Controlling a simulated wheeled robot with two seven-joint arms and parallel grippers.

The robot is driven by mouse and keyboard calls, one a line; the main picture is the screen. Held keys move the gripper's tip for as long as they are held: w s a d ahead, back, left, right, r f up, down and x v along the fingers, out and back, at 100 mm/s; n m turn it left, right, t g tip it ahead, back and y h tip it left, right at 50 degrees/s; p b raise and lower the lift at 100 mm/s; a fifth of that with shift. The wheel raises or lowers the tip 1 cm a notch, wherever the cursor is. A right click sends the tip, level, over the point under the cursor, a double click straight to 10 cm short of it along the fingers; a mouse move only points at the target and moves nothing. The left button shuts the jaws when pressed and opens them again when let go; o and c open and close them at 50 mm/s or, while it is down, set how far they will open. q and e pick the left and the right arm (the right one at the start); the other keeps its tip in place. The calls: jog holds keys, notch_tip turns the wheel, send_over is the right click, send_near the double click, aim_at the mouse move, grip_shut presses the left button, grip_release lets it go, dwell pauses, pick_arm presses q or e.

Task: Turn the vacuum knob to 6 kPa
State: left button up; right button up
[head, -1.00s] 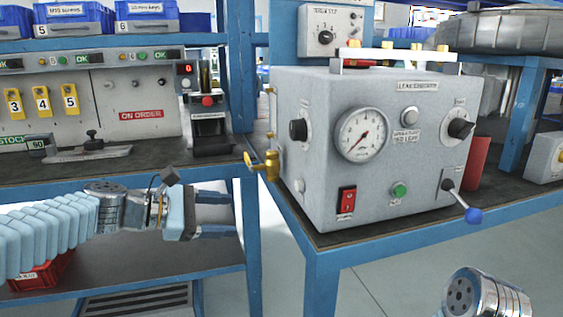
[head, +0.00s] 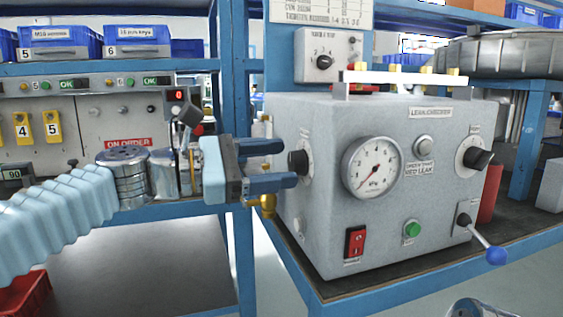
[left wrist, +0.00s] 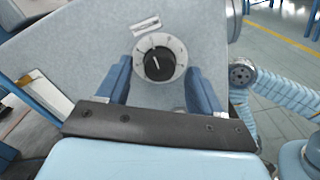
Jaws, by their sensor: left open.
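The grey leak checker box (head: 390,240) stands on the bench. Its left black knob (head: 298,161) has a white dial plate, and its right black knob (head: 478,158) is on the far side of the face. I cannot read the labels above them. The round kPa gauge (head: 372,168) sits between the knobs, its needle toward the lower left. My left gripper (head: 287,165) is open, its fingers pointing at the left knob. In the left wrist view that knob (left wrist: 158,66) shows between the two fingertips (left wrist: 160,72), seemingly not gripped. My right gripper is out of view.
A red switch (head: 355,242), a green button (head: 412,229) and a blue-tipped lever (head: 496,255) are on the box's face. A brass valve (head: 267,204) is at its left edge, just below my left gripper. A blue shelf post (head: 240,90) stands behind the gripper.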

pick_arm(q)
jog(key=shift+x, duration=0.8)
jog(key=c, duration=1.1)
jog(key=shift+o, duration=0.2)
jog(key=shift+f, duration=0.1)
jog(key=m+b, duration=0.2)
jog(key=m, duration=0.1)
jog(key=shift+f, duration=0.1)
jog(key=shift+m+b, duration=1.3)
jog(key=shift+m, duration=1.1)
